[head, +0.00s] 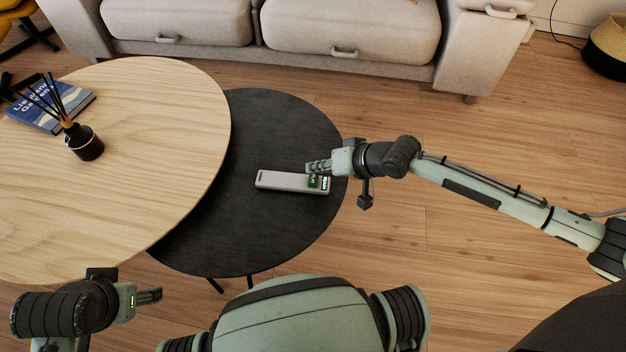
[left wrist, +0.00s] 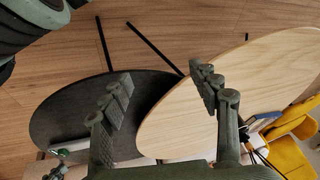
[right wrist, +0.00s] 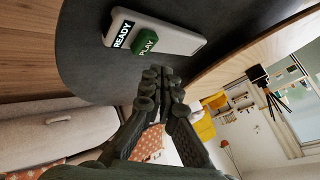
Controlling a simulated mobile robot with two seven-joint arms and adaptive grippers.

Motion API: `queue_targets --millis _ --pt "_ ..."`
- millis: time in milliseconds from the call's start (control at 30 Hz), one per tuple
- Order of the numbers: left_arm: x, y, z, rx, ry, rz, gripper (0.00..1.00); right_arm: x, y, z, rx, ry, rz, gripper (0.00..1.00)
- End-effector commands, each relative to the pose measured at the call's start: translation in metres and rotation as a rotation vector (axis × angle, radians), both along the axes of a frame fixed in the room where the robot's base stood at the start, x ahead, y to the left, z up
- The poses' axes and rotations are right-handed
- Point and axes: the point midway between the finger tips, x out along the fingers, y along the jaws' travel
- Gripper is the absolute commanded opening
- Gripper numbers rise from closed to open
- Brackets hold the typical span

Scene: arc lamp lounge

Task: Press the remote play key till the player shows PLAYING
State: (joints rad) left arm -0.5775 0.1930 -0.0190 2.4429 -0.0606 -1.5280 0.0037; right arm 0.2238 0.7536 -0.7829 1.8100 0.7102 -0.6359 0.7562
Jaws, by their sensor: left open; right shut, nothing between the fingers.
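A grey remote-like player (head: 284,181) lies on the round black table (head: 245,240). It also shows in the right wrist view (right wrist: 176,38), with a green PLAY key (right wrist: 145,42) and a display reading READY (right wrist: 122,34). My right gripper (head: 310,167) is shut and empty, its fingertips at the key end of the device in the head view.
A higher wooden table (head: 150,190) overlaps the black table's left side. It bears a reed diffuser (head: 85,143) and a blue book (head: 50,108). A beige sofa (head: 350,65) stands behind. Open wood floor lies to the right.

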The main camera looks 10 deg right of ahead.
Motion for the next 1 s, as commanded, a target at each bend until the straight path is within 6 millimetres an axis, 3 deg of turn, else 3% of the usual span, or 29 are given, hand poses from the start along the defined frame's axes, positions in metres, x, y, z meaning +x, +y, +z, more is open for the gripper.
queue_targets --millis 200,1000 --pt "0.002 -0.0033 0.0088 -0.003 -0.028 -0.008 0.61 -0.0008 0.0004 -0.0118 0.0 -0.001 -0.001 0.0" --pt "0.0024 -0.0039 0.0097 -0.004 -0.032 -0.009 0.61 -0.0008 0.0003 -0.012 0.0 -0.002 -0.001 0.0"
